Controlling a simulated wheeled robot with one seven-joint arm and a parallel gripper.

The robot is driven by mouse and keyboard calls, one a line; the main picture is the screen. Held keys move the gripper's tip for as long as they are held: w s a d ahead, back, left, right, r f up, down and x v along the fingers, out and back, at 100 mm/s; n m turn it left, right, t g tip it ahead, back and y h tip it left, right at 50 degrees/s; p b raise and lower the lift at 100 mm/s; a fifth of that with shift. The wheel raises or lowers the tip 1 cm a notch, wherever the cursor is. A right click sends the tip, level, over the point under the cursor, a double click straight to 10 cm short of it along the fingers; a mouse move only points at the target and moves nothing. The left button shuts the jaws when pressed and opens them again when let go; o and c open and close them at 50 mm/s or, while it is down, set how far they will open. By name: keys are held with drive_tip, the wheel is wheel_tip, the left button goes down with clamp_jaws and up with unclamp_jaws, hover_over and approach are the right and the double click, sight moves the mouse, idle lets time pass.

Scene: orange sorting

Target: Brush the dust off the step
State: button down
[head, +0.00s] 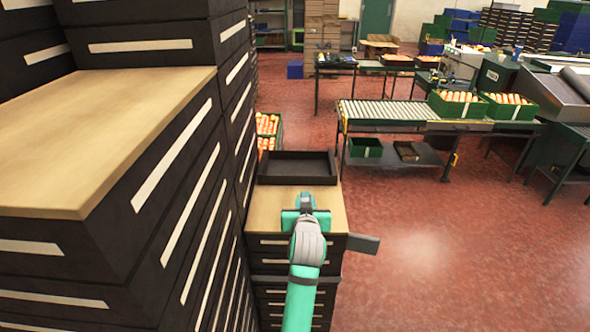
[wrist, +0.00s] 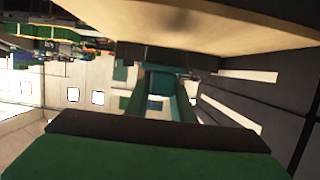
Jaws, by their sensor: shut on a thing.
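The step appears to be the low light-wood top (head: 266,215) on dark drawers in the head view. A pale wood surface (wrist: 225,25) crosses the top of the wrist view. My gripper (head: 306,208) is over the wood top, with its teal arm reaching in from below. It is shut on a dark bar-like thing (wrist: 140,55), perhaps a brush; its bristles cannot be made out. The gripper hides part of the wood top. I cannot make out dust, or whether the held thing touches the wood.
A dark shallow tray (head: 292,169) sits at the back of the step. A tall dark stack (head: 150,205) stands close on the left. A grey flat piece (head: 362,243) juts out right. Beyond are orange crates (head: 458,105) on a roller table (head: 385,112). Red floor lies open at right.

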drive_tip(key=r, duration=0.3)
drive_tip(key=shift+w+r, duration=0.1)
drive_tip(key=shift+w, duration=0.1)
drive_tip(key=shift+s+d+r, duration=0.15)
drive_tip(key=shift+d+r, duration=0.15)
drive_tip(key=shift+r, duration=0.2)
drive_tip(key=shift+a, duration=0.4)
drive_tip(key=shift+s+d, duration=0.1)
